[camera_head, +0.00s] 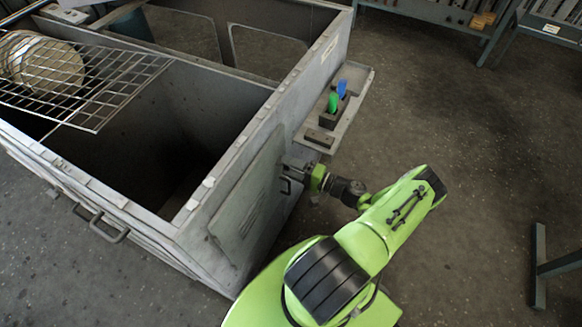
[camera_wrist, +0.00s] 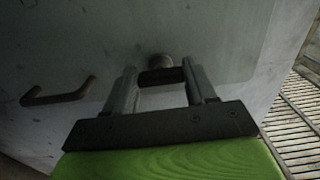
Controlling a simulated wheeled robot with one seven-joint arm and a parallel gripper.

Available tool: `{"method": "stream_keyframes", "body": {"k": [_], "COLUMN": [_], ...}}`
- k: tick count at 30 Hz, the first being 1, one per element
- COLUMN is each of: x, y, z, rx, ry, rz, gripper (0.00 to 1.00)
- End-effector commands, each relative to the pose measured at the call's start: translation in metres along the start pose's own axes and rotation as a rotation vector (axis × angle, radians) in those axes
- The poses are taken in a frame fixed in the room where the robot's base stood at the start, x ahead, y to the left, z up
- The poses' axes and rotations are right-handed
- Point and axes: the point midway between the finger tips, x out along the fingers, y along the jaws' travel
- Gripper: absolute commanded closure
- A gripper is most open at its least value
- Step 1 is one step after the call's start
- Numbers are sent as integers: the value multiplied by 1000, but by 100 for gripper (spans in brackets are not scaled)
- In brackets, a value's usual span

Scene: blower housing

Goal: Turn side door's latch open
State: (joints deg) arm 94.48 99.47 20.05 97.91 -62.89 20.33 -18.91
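The side door (camera_head: 247,203) is a flat grey panel on the near right wall of the blower housing (camera_head: 170,240). In the wrist view the door (camera_wrist: 225,35) fills most of the background. The latch (camera_wrist: 160,76) is a short dark horizontal bar below a round knob, between my gripper's fingertips (camera_wrist: 161,76). In the head view my gripper (camera_head: 300,172) is close to the door's right edge and hides the latch. The fingers stand apart, one at each end of the bar. I cannot tell whether they touch it.
A dark bent handle (camera_wrist: 57,92) is left of the latch; it also shows in the head view (camera_head: 285,186). A ledge (camera_head: 352,100) with a green-topped and a blue-topped item juts out above my gripper. A wire rack (camera_head: 85,75) lies over the housing.

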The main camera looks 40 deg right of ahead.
Motion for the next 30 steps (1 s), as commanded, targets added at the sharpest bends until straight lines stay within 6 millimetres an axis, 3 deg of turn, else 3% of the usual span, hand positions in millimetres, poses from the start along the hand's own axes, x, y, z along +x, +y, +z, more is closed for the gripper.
{"method": "stream_keyframes", "body": {"k": [1,5,15,17,30], "x": [0,0,-7,-17,-135], "y": [1,1,0,0,1], "z": [0,0,-1,-1,0], "rx": [-1,0,0,-1,-1], "ry": [-1,-1,2,4,5], "rz": [2,2,2,3,3], "gripper": [39,19,19,19,19]}}
